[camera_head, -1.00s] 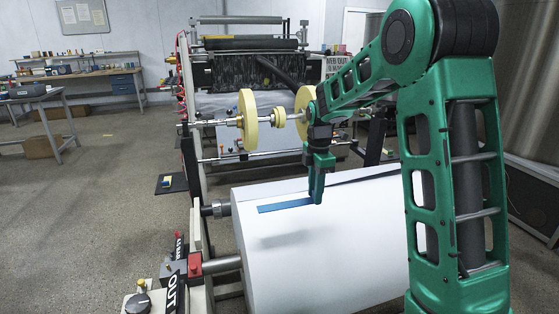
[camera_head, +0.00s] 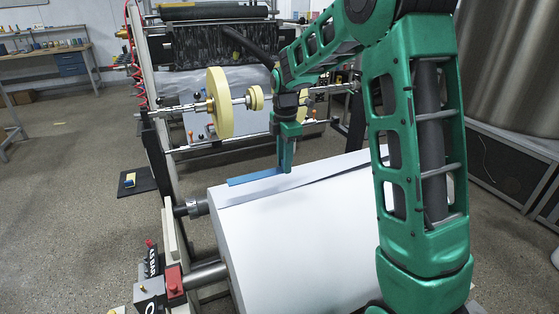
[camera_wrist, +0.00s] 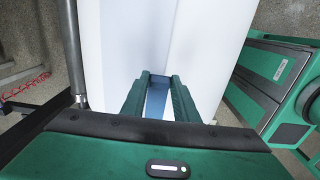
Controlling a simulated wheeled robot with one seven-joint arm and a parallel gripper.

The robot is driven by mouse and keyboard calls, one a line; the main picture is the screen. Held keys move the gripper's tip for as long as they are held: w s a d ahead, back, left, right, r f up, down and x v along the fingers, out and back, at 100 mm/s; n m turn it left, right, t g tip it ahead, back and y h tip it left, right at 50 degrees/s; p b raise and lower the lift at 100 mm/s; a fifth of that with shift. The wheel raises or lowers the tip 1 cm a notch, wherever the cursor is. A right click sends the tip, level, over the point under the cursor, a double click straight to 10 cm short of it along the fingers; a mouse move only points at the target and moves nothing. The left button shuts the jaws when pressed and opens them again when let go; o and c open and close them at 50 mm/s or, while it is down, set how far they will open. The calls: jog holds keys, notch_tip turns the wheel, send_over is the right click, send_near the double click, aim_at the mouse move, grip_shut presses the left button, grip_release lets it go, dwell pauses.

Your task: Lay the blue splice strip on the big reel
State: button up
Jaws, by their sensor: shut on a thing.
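The big reel (camera_head: 300,235) is a large white paper roll lying on its side in the head view. A long paper edge with a dark gap runs along its upper part. My gripper (camera_head: 287,170) points down over the roll's far upper side and is shut on the blue splice strip (camera_head: 252,177). The strip extends left from the fingers, beyond the paper edge; whether it touches the paper I cannot tell. In the wrist view the fingers (camera_wrist: 159,80) have the blue strip (camera_wrist: 157,100) between them, with white paper beyond. The strip's right end is hidden by my gripper.
Behind the roll, a shaft carries cream discs (camera_head: 219,102) on the machine frame. A red and grey bearing block (camera_head: 172,281) and the roll's shaft (camera_head: 206,276) stand at the left end. Open floor (camera_head: 75,190) lies to the left.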

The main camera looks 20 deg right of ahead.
send_over(284, 189)
jog(key=shift+a+f, duration=0.1)
jog(key=shift+f, duration=3.05)
jog(key=shift+s+f, duration=0.1)
jog(key=shift+f, duration=0.65)
jog(key=o, duration=1.1)
jog(key=shift+r, duration=0.1)
notch_tip(284, 189, up, 10)
jog(key=shift+r, duration=0.25)
